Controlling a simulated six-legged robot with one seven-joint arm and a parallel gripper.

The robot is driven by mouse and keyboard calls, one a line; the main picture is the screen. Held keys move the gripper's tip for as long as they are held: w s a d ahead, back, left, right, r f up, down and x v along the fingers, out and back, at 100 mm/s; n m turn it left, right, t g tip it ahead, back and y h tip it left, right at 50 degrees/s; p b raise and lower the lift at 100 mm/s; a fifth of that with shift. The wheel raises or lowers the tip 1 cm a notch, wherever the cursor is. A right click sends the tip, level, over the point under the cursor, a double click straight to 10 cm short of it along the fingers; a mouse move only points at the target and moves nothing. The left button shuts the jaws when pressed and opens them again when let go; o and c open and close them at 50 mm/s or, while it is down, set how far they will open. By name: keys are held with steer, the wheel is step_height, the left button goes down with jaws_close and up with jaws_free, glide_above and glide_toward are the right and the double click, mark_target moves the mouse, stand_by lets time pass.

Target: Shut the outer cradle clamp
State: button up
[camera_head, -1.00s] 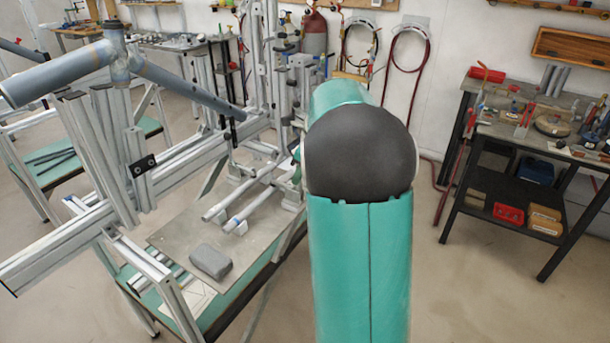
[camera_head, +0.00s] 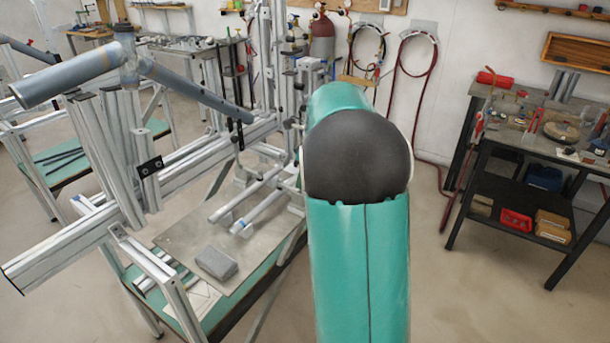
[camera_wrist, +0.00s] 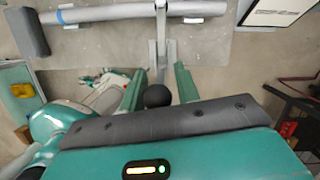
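In the wrist view, a clamp lever with a black ball knob (camera_wrist: 157,96) reaches down from a grey metal bracket (camera_wrist: 160,48), which meets a pale tube (camera_wrist: 130,12). I take this to be the outer cradle clamp. My gripper (camera_wrist: 160,80) is open, its teal fingers on either side of the lever and knob. Small gaps show between knob and fingers; whether they touch is hard to tell. In the head view, my gripper and the clamp lever are hidden behind my teal arm.
In the head view, the aluminium jig frame (camera_head: 70,248) carries a blue-grey tube (camera_head: 190,85) at left. A grey block (camera_head: 216,262) and pale tubes (camera_head: 245,197) lie on a plate below. A tool bench (camera_head: 535,135) stands right, with open floor before it.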

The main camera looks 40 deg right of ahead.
steer(key=shift+r, duration=0.1)
steer(key=v, duration=1.3)
steer(key=shift+r, duration=0.35)
steer(key=s+a+n+t, duration=0.1)
steer(key=s+a+n, duration=0.3)
steer(key=a+n, duration=0.4)
steer(key=s+a+n, duration=0.4)
steer(key=a+n, duration=0.2)
steer(key=a, duration=0.4)
steer(key=s+a+f+n+t+h, duration=0.1)
steer(key=s+a+f+n+t, duration=0.1)
steer(key=s+a+f+n, duration=0.6)
steer(key=s+a+n, duration=0.4)
steer(key=n, duration=0.3)
steer(key=shift+s+n+h, duration=0.3)
steer(key=shift+s+n, duration=0.05)
steer(key=shift+n, duration=0.05)
steer(key=shift+c, duration=0.4)
